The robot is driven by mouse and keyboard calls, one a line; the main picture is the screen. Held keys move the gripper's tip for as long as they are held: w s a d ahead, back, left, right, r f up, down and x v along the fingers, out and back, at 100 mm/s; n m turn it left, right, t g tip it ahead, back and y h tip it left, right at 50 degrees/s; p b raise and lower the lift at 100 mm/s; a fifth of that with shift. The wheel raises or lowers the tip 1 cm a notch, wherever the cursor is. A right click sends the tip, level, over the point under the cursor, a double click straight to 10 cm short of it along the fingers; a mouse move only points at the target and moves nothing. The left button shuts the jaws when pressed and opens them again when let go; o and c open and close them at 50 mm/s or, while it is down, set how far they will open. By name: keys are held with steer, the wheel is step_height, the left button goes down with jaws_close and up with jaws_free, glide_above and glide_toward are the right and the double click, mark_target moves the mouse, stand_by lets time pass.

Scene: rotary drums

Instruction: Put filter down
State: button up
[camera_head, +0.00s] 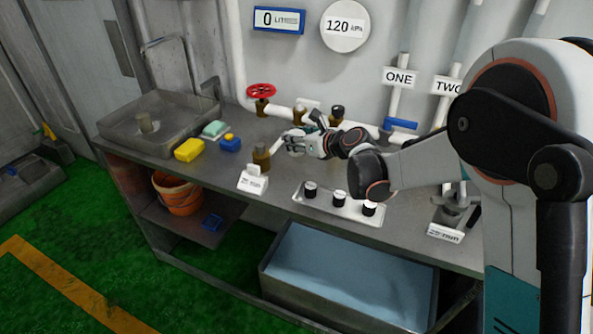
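My gripper (290,142) is above the middle of the grey workbench (232,172), pointing left, behind and to the right of a brown fitting (261,155). A small pale shape is at its fingertips, but I cannot tell whether it is a filter or part of the fingers. I also cannot tell whether the fingers are open or shut. I cannot tell whether these are filters.
A sink (118,130), yellow block (189,150) and blue item (230,143) are on the left. A red valve wheel (261,91) and pipes line the back. A white-labelled stand (253,180) is at the front edge. Below are an orange bucket (178,195) and a blue-filled basin (345,280).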

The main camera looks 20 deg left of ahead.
step_height(320, 180, down, 10)
steer(key=b, duration=0.2)
steer(key=shift+f+b, duration=0.1)
steer(key=shift+b, duration=0.2)
steer(key=shift+f, duration=0.1)
steer(key=o, duration=1.1)
steer(key=shift+c, duration=0.2)
